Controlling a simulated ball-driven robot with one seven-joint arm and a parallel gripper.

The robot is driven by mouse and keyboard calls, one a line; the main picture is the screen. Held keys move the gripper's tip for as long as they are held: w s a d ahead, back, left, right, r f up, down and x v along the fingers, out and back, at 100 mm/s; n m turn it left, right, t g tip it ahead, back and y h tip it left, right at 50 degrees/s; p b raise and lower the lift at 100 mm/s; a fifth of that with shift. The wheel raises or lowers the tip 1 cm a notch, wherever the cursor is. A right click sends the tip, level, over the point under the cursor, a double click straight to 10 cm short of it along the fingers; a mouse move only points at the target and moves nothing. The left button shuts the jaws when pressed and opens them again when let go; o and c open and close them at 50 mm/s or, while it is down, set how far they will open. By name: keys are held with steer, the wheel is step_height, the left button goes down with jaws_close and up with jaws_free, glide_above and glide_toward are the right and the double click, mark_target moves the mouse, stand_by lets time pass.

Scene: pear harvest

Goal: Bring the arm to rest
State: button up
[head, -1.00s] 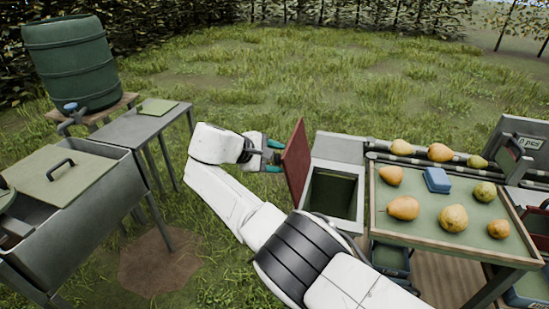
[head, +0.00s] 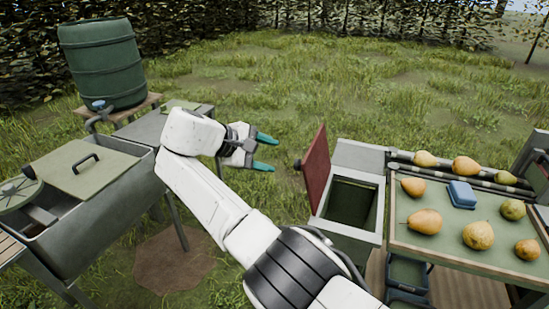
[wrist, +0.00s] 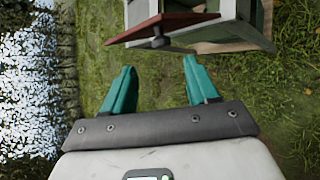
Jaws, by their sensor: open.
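My gripper (head: 266,152) is open and empty, with its two teal fingers apart, in the air over the grass left of the red door. In the wrist view my gripper (wrist: 159,88) shows nothing between its fingers. The red door (head: 316,170) stands open on the left side of a grey box (head: 357,237). It also shows ahead of the fingers in the wrist view (wrist: 160,27), with a dark knob on its face. The fingers are apart from the door.
A sorting table (head: 455,252) with several pears and a blue block (head: 461,194) stands at the right. A grey basin (head: 108,225) with a green lid (head: 85,172) is at the left, near my arm. A green barrel (head: 103,65) stands behind it. Open grass lies beyond.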

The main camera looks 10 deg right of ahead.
steer(key=shift+a, duration=0.1)
steer(key=s+d+f+m+g+y, duration=0.1)
steer(key=s+d+f+m+y, duration=0.2)
steer(key=s+f, duration=0.9)
steer(key=s+d+f+m+g+y, duration=0.1)
steer(key=s+d+f+y, duration=0.45)
steer(key=f, duration=1.05)
steer(key=s+d+m+y, duration=0.1)
steer(key=s+d+m, duration=0.2)
steer(key=s, duration=1.2)
steer(key=s+d+m+y, duration=0.1)
steer(key=s+d+m, duration=0.2)
steer(key=s, duration=1.2)
steer(key=shift+s+f, duration=0.2)
steer(key=shift+f, duration=0.2)
steer(key=shift+s+d+r, duration=0.15)
steer(key=shift+s+r, duration=0.05)
steer(key=shift+s, duration=0.2)
steer(key=shift+c, duration=0.2)
